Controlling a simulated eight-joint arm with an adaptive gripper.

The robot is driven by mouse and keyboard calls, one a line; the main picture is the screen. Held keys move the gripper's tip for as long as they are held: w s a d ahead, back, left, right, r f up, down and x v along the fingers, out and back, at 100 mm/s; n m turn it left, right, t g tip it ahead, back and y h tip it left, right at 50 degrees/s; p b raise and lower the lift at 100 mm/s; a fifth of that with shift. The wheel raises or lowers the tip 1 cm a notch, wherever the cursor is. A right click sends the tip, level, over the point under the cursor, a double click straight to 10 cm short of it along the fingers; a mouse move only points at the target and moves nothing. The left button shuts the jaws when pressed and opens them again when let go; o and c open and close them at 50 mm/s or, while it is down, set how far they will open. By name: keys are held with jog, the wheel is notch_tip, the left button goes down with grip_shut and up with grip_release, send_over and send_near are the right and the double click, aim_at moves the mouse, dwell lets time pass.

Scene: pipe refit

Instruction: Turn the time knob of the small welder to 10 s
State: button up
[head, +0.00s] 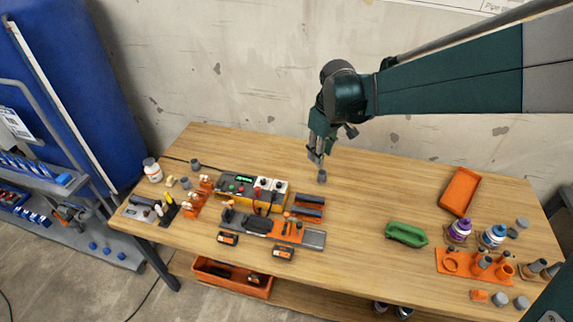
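The small welder (236,189) is a yellow and dark box in the left middle of the table, with a lit green display. Pale panels with dark knobs (270,184) are on its right part. The markings and knob settings are too small to read, and I cannot tell which one is the time knob. My gripper (318,158) points down, right of and behind the welder, apart from it. A small grey fitting (322,177) is just below the fingertips; I cannot tell whether they touch it or whether the fingers are open.
Orange tools and batteries (283,253) lie in front of the welder, with orange clamps (196,200) on its left.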

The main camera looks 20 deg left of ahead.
aim_at(279, 183)
jog(key=w+a+f+n, duration=0.1)
jog(key=a+f, duration=0.3)
jog(key=a, duration=0.1)
jog(key=w+a+f+n+g, duration=0.1)
jog(key=a+f, duration=0.4)
jog(key=w+a+f+n, duration=0.1)
jog(key=a+f+n, duration=0.1)
jog(key=a+f, duration=0.2)
jog(key=shift+w+a+f+g+h+p, duration=0.2)
jog(key=shift+a+g+h+p, duration=0.2)
jog(key=shift+a, duration=0.25)
jog(key=shift+s+a+f, duration=0.1)
jog(key=shift+a+f, duration=0.3)
jog(key=shift+f, duration=0.05)
jog(key=shift+f, duration=0.15)
jog(key=shift+f, duration=3.75)
jog(key=shift+c, duration=0.5)
jog(key=c, duration=0.8)
